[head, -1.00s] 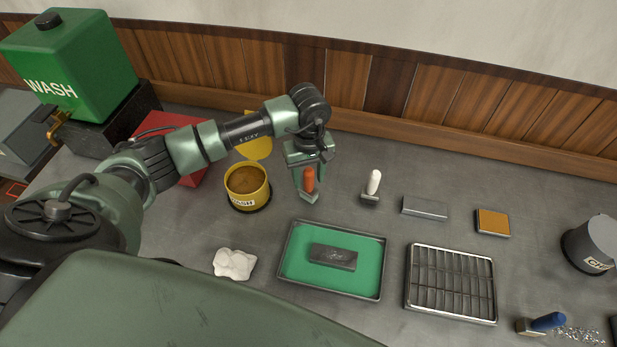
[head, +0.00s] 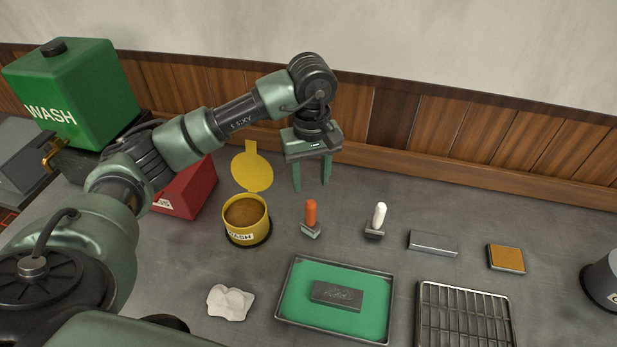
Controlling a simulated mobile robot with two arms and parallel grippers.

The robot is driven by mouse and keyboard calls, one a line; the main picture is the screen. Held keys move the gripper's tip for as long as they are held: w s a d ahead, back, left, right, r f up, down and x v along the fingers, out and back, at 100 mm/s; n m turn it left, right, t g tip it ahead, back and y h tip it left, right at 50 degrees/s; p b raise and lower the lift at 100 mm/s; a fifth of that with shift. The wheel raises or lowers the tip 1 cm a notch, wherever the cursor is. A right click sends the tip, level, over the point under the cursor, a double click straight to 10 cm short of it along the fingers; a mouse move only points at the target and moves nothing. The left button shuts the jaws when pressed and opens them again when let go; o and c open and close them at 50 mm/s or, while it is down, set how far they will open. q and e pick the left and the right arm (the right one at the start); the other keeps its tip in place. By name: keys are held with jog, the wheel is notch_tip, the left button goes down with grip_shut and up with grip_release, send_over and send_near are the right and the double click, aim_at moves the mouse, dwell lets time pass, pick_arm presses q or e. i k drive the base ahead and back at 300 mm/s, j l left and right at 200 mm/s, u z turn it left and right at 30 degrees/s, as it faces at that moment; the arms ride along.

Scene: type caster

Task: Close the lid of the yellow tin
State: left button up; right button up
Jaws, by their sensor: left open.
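The yellow tin (head: 232,231) stands upright on the grey bench, left of centre, with brown contents and a partly readable label. Its round yellow lid (head: 251,170) is open and stands up behind the tin, attached at the back rim. My left gripper (head: 311,188) is open and empty, its two green fingers pointing down. It is above the bench, to the right of the lid and behind the orange-handled stamp (head: 310,217). It touches neither the tin nor the lid. My right gripper is not in view.
A red box (head: 187,190) stands left of the tin. A white crumpled cloth (head: 230,302) lies in front. A green-lined tray (head: 288,305) holds a dark block. To the right are a white-handled stamp (head: 377,218), a metal bar (head: 432,243) and a slotted rack (head: 465,318).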

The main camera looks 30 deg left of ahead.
aim_at(249, 168)
jog(key=u, duration=1.3)
